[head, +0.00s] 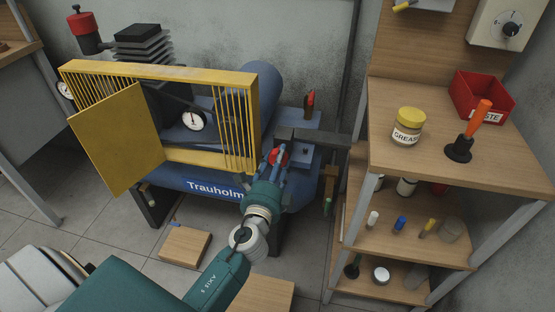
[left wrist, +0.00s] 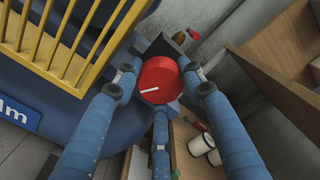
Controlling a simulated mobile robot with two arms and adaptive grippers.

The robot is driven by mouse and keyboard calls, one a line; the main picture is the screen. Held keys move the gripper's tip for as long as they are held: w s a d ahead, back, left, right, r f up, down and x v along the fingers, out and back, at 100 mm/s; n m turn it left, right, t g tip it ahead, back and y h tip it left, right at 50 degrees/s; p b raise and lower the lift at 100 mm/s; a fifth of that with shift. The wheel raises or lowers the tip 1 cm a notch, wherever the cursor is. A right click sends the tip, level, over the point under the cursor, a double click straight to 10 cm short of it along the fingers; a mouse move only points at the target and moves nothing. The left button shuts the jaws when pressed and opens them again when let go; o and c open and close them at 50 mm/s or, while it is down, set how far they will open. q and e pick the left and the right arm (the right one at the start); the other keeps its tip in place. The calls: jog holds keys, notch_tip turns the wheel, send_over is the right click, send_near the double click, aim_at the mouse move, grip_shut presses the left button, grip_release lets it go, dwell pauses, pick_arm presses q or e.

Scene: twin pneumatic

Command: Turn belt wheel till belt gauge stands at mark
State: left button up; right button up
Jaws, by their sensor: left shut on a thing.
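The red belt wheel (head: 279,156) sits on the right end of the blue compressor, and a white line runs across its face in the left wrist view (left wrist: 161,80). My left gripper (head: 276,163) is shut on the wheel; in the left wrist view its blue fingers (left wrist: 158,92) stand around the wheel's rim. A round white gauge (head: 192,120), which looks like the belt gauge, shows through the opening in the yellow guard. Its dark needle is too small to read against a mark. My right gripper is out of view.
The yellow guard (head: 160,160) with its bars and hanging panel stands left of the wheel. A wooden shelf unit (head: 445,170) with a grease jar (head: 408,127) and a red bin (head: 482,97) stands close on the right. A wooden block (head: 185,245) lies on the floor.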

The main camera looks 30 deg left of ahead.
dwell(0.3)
pick_arm(q)
jog(key=o, duration=0.9)
jog(key=v, duration=1.2)
jog(key=shift+f, duration=0.1)
